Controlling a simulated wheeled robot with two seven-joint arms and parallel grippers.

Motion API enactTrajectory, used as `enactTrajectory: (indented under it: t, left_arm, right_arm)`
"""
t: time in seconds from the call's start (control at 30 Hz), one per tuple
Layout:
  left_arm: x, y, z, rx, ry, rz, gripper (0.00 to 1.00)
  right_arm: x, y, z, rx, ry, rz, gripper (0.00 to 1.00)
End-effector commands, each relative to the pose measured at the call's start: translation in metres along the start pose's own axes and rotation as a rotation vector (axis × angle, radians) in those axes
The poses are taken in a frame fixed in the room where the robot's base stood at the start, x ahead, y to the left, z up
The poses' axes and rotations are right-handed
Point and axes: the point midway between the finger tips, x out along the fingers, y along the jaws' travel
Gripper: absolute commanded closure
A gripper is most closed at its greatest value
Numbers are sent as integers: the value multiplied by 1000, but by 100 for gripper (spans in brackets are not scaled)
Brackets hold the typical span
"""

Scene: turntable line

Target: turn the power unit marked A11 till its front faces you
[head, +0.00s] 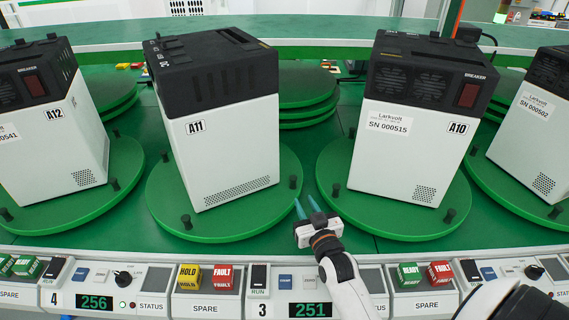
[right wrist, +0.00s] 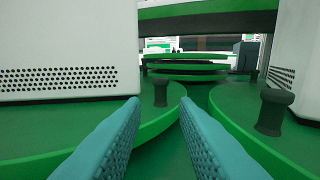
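The A11 power unit (head: 225,145) is a white box with a black top, upright on a green turntable (head: 170,208). Its visible side has the A11 label and a dotted vent low down; no breaker or serial label shows on it. Black pegs stand on the turntable rim: one at front left (head: 186,221), one at right (head: 293,182). My right gripper (head: 306,204) is open and empty at the gap between this turntable and the A10 one. In the right wrist view, the right peg (right wrist: 160,90) stands ahead, left of centre, apart from the fingers. My left gripper is out of view.
The A10 unit (head: 418,125), with red breaker and serial label, stands on the right turntable (head: 350,215); its peg (right wrist: 272,110) is right of my fingers. The A12 unit (head: 55,130) is at left. A control panel (head: 205,310) with buttons runs along the front.

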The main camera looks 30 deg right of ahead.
Motion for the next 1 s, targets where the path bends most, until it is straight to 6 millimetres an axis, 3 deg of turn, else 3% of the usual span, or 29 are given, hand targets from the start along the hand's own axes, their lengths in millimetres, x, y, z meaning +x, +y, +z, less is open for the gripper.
enactTrajectory:
  t: [0.17, 0.47, 0.7, 1.0]
  left_arm:
    - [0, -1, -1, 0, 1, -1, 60]
    - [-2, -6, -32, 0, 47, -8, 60]
    - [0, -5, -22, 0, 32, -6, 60]
    - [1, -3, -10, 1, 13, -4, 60]
  right_arm:
    - [11, -1, 1, 1, -8, -3, 73]
    - [67, -1, 2, 1, -8, -3, 73]
    - [106, -1, 1, 0, -6, -2, 73]
    - [121, -1, 1, 1, -6, -2, 73]
